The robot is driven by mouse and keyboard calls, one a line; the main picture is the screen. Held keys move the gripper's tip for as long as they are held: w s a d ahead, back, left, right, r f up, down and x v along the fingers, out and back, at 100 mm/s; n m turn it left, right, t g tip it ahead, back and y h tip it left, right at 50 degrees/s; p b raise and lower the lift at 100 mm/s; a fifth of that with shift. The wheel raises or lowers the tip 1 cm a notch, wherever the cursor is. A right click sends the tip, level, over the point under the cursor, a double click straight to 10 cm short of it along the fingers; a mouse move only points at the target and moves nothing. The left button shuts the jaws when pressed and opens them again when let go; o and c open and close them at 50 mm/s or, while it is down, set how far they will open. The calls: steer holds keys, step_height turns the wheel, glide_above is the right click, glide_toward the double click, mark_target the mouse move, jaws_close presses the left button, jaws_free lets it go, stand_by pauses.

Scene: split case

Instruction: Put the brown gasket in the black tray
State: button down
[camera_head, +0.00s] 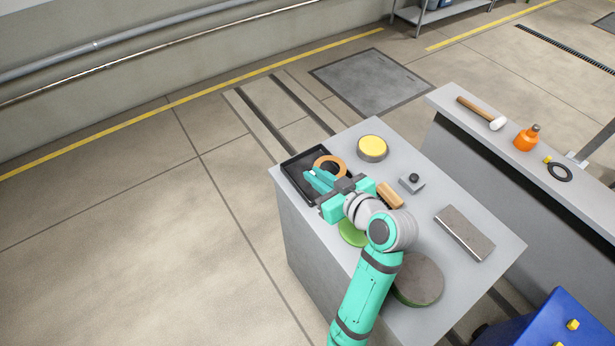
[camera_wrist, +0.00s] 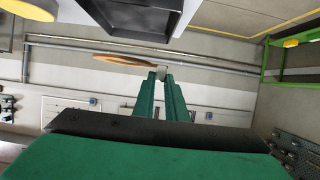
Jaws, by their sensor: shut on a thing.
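The brown gasket (camera_head: 341,166) is a flat orange-brown ring near the far left corner of the grey table. My gripper (camera_head: 313,174) is shut on its edge. The wrist view, which looks upside down, shows the gasket (camera_wrist: 120,58) edge-on as a thin strip reaching the closed fingertips (camera_wrist: 161,75). The black tray (camera_head: 294,181) is a shallow rectangular tray at the table's left corner. The gasket and fingers overlap it in the head view. In the wrist view the dark tray (camera_wrist: 180,18) shows apart from the gasket, with a gap between. My fingers hide part of the tray.
A yellow-topped round piece (camera_head: 372,145) stands right of the tray. A knobbed grey block (camera_head: 412,184), a tan block (camera_head: 390,196), a green disc (camera_head: 351,234), a dark round piece (camera_head: 420,278) and a grey box (camera_head: 464,232) share the table. A bench (camera_head: 475,142) stands right.

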glide_above(306, 187)
steer(key=f, duration=0.6)
steer(key=shift+s+d, duration=0.4)
steer(key=shift+w+a+f, duration=0.25)
steer(key=shift+f, duration=0.1)
steer(key=shift+w+a+f, duration=0.1)
steer(key=shift+f, duration=1.5)
steer(key=shift+f, duration=0.1)
steer(key=c, duration=2.1)
jaws_free()
steer(key=v, duration=1.2)
